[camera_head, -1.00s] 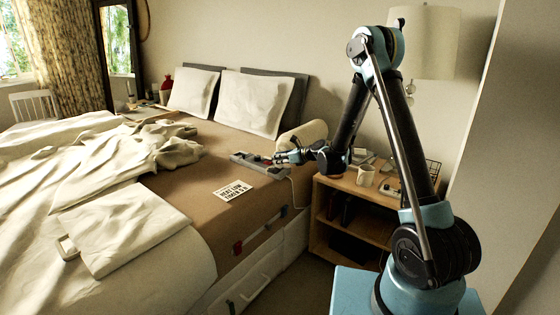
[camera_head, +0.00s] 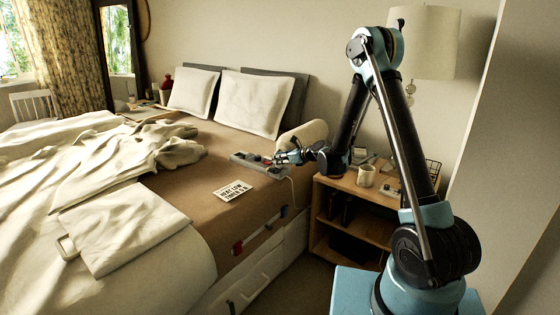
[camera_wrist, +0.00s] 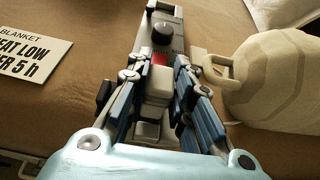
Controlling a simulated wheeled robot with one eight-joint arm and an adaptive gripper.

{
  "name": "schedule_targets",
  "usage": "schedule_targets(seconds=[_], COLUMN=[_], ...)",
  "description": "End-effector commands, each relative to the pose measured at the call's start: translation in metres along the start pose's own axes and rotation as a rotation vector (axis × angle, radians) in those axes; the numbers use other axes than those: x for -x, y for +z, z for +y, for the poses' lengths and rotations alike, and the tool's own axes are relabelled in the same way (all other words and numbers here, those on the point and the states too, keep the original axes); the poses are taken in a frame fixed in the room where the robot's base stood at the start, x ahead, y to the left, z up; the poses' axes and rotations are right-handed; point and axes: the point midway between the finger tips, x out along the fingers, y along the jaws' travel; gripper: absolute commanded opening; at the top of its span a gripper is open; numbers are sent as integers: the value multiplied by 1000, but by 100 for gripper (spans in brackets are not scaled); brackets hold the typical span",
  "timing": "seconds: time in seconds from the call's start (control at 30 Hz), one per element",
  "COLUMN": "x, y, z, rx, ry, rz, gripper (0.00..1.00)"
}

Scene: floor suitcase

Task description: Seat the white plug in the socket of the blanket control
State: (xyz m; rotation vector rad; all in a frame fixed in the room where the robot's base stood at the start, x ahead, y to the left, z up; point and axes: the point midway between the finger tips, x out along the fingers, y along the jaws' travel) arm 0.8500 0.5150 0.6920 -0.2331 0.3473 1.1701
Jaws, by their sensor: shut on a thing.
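The blanket control (camera_wrist: 166,32) is a long grey unit with a dark knob and a red part. It lies on the brown mattress and also shows in the head view (camera_head: 242,158). My gripper (camera_wrist: 157,72) is above its near part, shut on the white plug (camera_wrist: 157,88), which sits between the two blue-and-grey fingers. In the head view my gripper (camera_head: 284,158) is at the right end of the control. The plug's lower end and the socket are hidden, so I cannot tell whether the plug is in the socket.
A printed card (camera_wrist: 30,52) lies left of the control. A rounded cream object with a loop (camera_wrist: 278,80) is close on the right. A bedside shelf (camera_head: 345,190) with a mug (camera_head: 366,175) stands beside the bed. Rumpled bedding (camera_head: 110,165) covers the left.

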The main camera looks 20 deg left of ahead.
Motion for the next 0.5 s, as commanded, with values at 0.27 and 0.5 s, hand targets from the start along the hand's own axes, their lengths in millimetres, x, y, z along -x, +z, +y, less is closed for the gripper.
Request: schedule_targets(seconds=[0.27,0.5], x=[-2,-4], y=[-5,-10], z=[0,0], rx=[0,0], ry=[0,0], rz=[0,0], gripper=[0,0])
